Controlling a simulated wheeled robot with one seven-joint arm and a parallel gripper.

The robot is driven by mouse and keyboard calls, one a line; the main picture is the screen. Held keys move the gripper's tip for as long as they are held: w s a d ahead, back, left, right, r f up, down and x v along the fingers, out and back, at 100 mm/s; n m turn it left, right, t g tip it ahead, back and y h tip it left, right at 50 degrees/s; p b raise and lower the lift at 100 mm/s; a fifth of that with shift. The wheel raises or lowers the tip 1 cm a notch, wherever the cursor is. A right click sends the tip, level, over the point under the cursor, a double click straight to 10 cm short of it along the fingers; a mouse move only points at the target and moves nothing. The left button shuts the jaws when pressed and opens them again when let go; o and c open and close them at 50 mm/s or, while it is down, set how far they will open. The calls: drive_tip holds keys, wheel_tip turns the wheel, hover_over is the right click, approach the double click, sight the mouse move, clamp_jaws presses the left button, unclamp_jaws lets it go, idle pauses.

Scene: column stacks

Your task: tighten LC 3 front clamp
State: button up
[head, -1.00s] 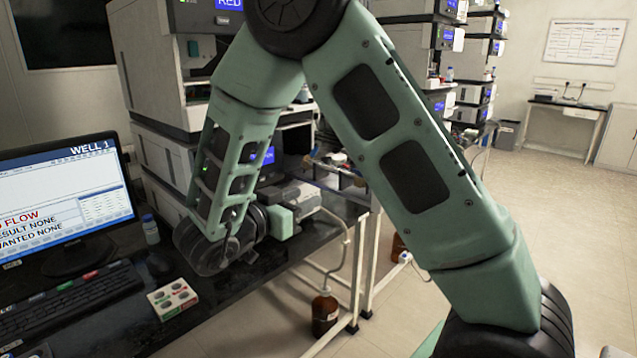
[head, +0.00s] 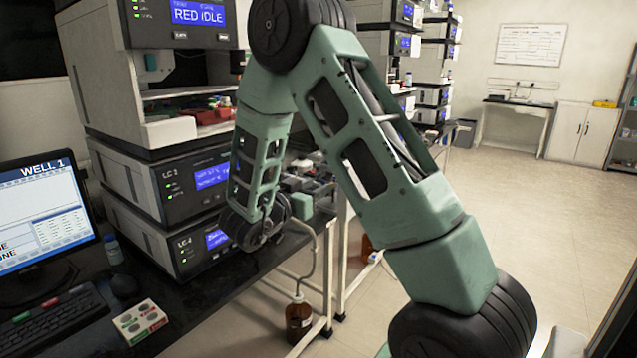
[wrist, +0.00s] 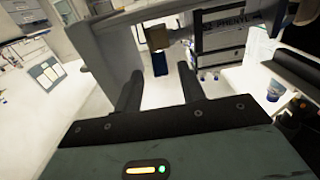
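My gripper (wrist: 160,85) shows in the wrist view with its two dark fingers apart and nothing held between them. A pale upright panel and a small tan block (wrist: 158,38) lie beyond the fingertips. In the head view my arm folds down beside the near instrument stack (head: 185,190), and its fingers cannot be made out there. Two lower units carry labels that seem to read LC 2 (head: 168,186) and LC 4 (head: 184,242). I cannot pick out an LC 3 label or its front clamp in either view.
A black bench holds a monitor (head: 45,220), a keyboard (head: 55,325) and a button box (head: 140,320). A brown bottle (head: 299,320) with tubing stands on the floor below the bench end. More instrument stacks (head: 433,75) stand behind. The floor at right is open.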

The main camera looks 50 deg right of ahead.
drive_tip(key=shift+w+d, duration=0.1)
drive_tip(key=shift+d, duration=1.05)
clamp_jaws()
drive_tip(key=shift+r, duration=0.1)
